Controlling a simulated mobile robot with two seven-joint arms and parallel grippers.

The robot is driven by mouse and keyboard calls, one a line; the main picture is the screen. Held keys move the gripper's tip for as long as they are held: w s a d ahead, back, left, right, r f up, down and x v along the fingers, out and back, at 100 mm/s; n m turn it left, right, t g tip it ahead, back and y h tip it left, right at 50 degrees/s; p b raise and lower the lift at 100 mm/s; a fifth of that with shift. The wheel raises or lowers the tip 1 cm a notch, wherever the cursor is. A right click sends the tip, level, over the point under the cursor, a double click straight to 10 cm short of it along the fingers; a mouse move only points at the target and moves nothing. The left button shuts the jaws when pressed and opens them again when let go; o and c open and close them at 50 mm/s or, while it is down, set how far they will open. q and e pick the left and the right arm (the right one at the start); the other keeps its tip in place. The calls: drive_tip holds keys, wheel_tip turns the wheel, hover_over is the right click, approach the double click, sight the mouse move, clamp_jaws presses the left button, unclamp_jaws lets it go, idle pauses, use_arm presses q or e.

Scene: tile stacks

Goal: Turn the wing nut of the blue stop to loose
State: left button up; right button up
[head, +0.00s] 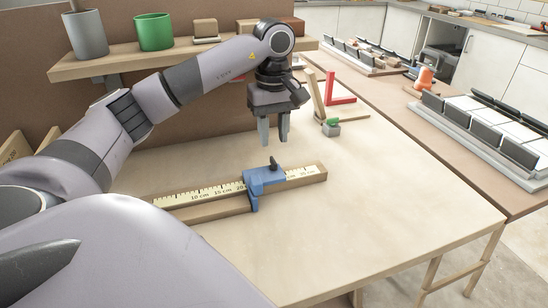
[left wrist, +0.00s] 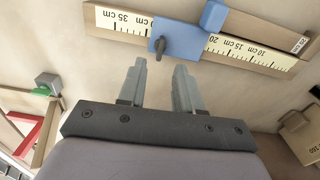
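The blue stop (head: 258,178) sits on a wooden rail with a cm scale (head: 215,190), a bit past the 20 cm mark. Its dark wing nut (head: 273,162) stands up on top of the stop. In the left wrist view the blue stop (left wrist: 193,43) and wing nut (left wrist: 160,46) are just beyond my fingertips, the nut's wing pointing roughly along the fingers' direction. My left gripper (head: 273,141) is open and empty, above and behind the stop, fingers pointing down; it also shows in the left wrist view (left wrist: 160,68). It touches nothing. My right gripper is not in view.
A shelf (head: 125,62) with cups runs along the back left. The table's right and front areas are clear.

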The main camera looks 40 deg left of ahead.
sight(273, 160)
use_arm(q)
wheel_tip(273, 160, down, 6)
drive_tip(key=shift+f, duration=0.1)
drive_tip(key=shift+c, duration=0.3)
clamp_jaws()
